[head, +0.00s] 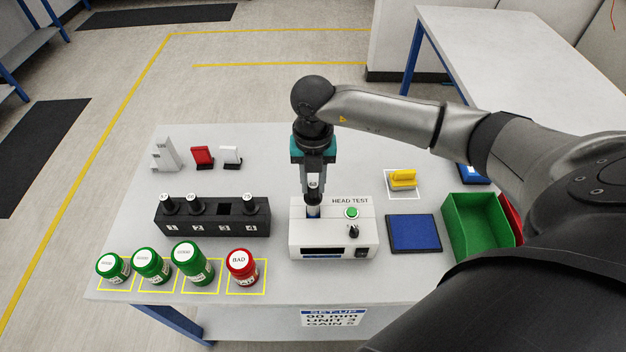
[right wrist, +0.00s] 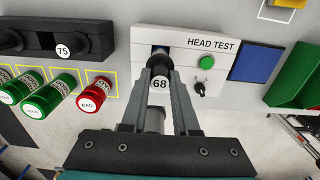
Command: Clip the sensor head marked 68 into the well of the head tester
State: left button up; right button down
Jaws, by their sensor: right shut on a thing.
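The sensor head marked 68 (head: 313,184) is upright between the fingers of my right gripper (head: 314,191), which is shut on it. Its 68 label also shows in the right wrist view (right wrist: 160,84). The head tester (head: 333,242) is a white box with HEAD TEST lettering, a green button (head: 351,213), a black knob and a dark display. The lower end of the sensor head is at the well (head: 313,212) on the tester's left top. Whether it is seated cannot be told. My left gripper is not in view.
A black rack (head: 213,223) left of the tester holds several heads, with slot 3 empty. Green jars (head: 188,262) and a red BAD jar (head: 241,266) stand in front. A blue pad (head: 414,233), green bin (head: 476,232) and yellow item (head: 403,179) are right.

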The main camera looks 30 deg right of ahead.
aim_at(313, 198)
jog(key=shift+f, duration=0.45)
jog(key=shift+f+b, duration=1.1)
jog(key=shift+b, duration=0.05)
jog(key=shift+f, duration=0.15)
jog(key=shift+f+b, duration=0.85)
jog(key=shift+f, duration=0.1)
jog(key=shift+f, duration=0.2)
dwell(0.5)
jog(key=c, duration=0.6)
grip_release()
jog(key=shift+r, duration=0.1)
notch_tip(313, 198, up, 15)
jog(key=shift+b, duration=0.45)
